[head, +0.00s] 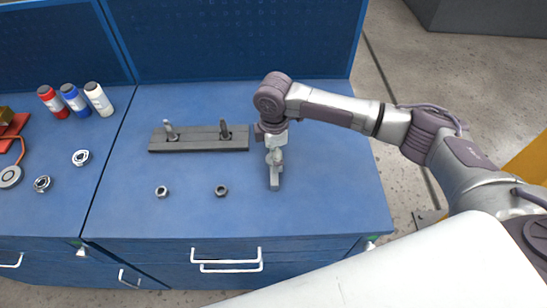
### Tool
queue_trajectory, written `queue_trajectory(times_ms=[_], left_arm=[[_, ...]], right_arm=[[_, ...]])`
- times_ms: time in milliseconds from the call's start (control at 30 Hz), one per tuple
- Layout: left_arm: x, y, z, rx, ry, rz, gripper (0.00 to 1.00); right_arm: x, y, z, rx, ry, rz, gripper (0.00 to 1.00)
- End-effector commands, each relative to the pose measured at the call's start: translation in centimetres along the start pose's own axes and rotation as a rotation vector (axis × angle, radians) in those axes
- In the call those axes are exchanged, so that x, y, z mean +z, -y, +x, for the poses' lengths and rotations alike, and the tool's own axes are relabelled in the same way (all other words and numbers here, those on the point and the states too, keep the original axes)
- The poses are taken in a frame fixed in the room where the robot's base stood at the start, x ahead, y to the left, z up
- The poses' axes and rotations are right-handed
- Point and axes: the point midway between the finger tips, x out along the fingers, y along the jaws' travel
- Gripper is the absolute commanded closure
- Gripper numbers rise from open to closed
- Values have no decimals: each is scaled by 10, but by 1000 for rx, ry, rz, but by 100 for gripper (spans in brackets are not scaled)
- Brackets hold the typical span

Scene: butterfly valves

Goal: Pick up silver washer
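Several small silver rings lie flat on the blue worktops, and I cannot tell for certain which is the washer. One bright silver ring (81,157) and a darker one (42,183) lie on the left worktop. Two smaller nut-like rings, one at left (162,191) and a darker one at right (221,190), lie on the middle worktop. My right gripper (274,184) points down at the worktop, to the right of the darker nut-like ring and apart from it. Its finger opening is too small to make out. My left gripper is out of view.
A grey bar (190,144) with two upright metal pieces lies behind the nut-like rings. Red (54,102), blue (75,100) and white (99,99) bottles stand at the back left. The middle worktop (325,185) is clear right of my gripper.

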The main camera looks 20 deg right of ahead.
Motion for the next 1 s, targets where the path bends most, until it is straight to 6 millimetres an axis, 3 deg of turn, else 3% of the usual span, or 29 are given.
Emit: queue_trajectory(times_ms=[767, 1000], left_arm=[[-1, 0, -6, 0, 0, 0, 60], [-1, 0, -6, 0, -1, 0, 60]], right_arm=[[0, 0, 5, 0, -1, 0, 26], [0, 0, 5, 0, 0, 0, 64]])
